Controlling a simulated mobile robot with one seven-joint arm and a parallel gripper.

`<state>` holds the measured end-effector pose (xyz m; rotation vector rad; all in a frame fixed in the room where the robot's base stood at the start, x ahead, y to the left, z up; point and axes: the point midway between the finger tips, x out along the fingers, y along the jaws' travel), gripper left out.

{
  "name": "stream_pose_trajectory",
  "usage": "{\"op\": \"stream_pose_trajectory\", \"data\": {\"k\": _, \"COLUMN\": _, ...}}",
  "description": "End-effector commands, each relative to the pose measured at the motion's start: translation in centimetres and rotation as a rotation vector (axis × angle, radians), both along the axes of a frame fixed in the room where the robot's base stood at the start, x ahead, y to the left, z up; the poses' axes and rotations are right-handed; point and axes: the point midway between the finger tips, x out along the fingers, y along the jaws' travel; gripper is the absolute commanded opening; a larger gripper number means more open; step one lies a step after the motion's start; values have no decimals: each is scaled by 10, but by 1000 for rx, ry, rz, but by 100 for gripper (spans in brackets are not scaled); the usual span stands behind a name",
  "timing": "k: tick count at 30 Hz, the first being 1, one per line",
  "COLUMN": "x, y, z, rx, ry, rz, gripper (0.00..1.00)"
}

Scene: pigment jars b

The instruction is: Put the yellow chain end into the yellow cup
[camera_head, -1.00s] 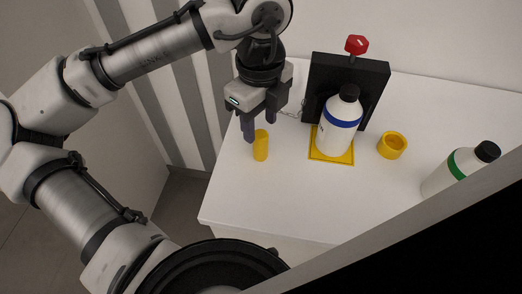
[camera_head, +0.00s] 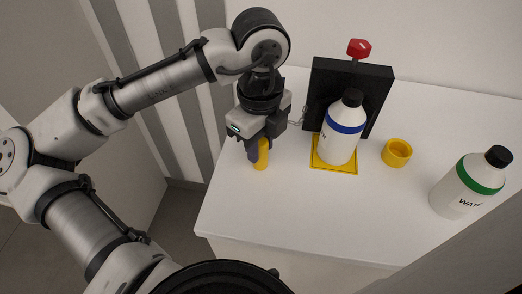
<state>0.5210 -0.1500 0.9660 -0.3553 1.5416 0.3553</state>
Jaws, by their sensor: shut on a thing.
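The yellow chain end (camera_head: 262,160) is a small upright yellow cylinder near the left side of the white table. My gripper (camera_head: 260,148) points down and is shut on its upper part; its lower part shows below the fingers. I cannot tell whether its bottom touches the table. A thin chain (camera_head: 298,123) shows between my gripper and the black stand; the rest of it is hidden. The yellow cup (camera_head: 397,153) is a short round open cup on the table to the right, apart from my gripper.
A white bottle with a blue band (camera_head: 340,142) stands on a yellow square mat (camera_head: 334,169), between my gripper and the cup. Behind it is a black stand (camera_head: 376,82) with a red knob (camera_head: 359,48). A green-banded bottle (camera_head: 463,196) stands at right. The table front (camera_head: 320,215) is clear.

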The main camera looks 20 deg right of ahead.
Motion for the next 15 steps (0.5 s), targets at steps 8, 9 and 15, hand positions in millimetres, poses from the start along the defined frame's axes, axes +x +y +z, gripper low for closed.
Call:
{"op": "stream_pose_trajectory", "data": {"k": 8, "x": 0, "y": 0, "z": 0, "rx": 0, "ry": 0, "rz": 0, "gripper": 1}}
{"op": "stream_pose_trajectory", "data": {"k": 9, "x": 0, "y": 0, "z": 0, "rx": 0, "ry": 0, "rz": 0, "gripper": 1}}
{"op": "stream_pose_trajectory", "data": {"k": 15, "x": 0, "y": 0, "z": 2, "rx": 0, "ry": 0, "rz": 0, "gripper": 1}}
